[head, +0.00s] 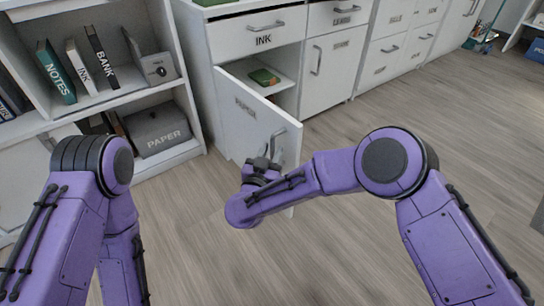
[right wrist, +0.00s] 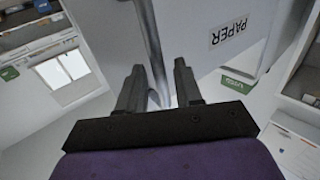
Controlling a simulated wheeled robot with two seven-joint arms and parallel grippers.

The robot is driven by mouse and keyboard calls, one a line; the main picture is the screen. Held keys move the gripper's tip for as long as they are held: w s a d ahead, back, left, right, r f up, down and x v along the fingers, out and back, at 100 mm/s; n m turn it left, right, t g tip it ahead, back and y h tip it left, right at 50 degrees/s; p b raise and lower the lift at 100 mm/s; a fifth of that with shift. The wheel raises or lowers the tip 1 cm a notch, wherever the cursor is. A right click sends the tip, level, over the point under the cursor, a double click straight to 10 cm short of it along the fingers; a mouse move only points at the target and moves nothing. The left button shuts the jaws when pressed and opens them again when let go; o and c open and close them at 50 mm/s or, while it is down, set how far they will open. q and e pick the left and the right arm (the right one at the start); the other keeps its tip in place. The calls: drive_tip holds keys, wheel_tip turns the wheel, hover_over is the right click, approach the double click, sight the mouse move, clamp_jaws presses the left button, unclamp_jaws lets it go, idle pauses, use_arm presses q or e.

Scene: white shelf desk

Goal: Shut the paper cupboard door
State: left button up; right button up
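The paper cupboard door (head: 250,118) is white, labelled PAPER and stands swung open from the low cabinet, leaving its inner shelf exposed. Its metal bar handle (head: 283,133) is near the door's free edge. My right gripper (head: 268,155) is at the lower end of this handle. In the right wrist view, the handle (right wrist: 150,38) runs down between the two dark fingers of my right gripper (right wrist: 159,68). The fingers are apart, with a visible gap, and do not look clamped on the bar. My left arm is low at the left; its gripper is out of view.
An INK drawer (head: 257,36) is above the open cupboard, and a green item (head: 264,77) lies inside. A shelf with binders (head: 58,72) and a grey PAPER box (head: 158,130) stands at the left. The wooden floor (head: 350,115) is clear to the right of the door.

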use_arm(q)
drive_tip(key=shift+s+f+m+g, duration=0.3)
drive_tip(key=shift+s+g, duration=0.1)
drive_tip(key=shift+s, duration=0.15)
use_arm(e)
drive_tip(key=shift+w+d, duration=0.25)
drive_tip(key=shift+w, duration=0.4)
